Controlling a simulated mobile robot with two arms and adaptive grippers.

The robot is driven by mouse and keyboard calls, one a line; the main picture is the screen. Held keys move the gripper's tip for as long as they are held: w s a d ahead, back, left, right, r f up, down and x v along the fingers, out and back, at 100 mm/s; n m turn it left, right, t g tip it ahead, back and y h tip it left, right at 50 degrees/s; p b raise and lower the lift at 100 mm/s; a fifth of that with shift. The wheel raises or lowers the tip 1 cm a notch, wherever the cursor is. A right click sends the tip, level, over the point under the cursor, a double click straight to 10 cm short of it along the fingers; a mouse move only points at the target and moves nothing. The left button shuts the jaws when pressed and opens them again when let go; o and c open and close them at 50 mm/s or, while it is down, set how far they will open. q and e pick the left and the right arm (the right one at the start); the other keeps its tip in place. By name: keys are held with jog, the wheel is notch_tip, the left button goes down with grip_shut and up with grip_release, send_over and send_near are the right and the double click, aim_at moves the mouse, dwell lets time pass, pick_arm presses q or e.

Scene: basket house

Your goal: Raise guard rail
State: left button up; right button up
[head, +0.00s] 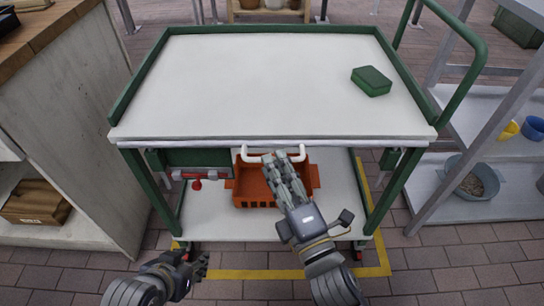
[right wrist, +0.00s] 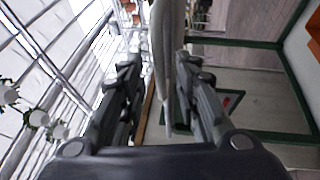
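The cart (head: 250,80) has a white top with raised green edges at the left, back and right. A pale rail (head: 200,143) runs along its front edge, with a white handle (head: 303,155) hanging below. I take this to be the guard rail. My right gripper (head: 275,165) is at the handle, covering its middle. In the right wrist view my right gripper (right wrist: 165,95) has its fingers apart, with a white bar (right wrist: 165,50) between them and gaps beside it. My left gripper (head: 203,265) is low at the front left, away from the cart; its fingers are unclear.
A green box (head: 371,81) lies on the cart top at the right. An orange basket (head: 252,190) sits on the lower shelf. A wooden-topped cabinet (head: 60,110) stands left; a metal shelf with a grey bowl (head: 472,180) stands right.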

jog(key=shift+x, duration=1.5)
jog(key=shift+c, duration=0.4)
grip_shut()
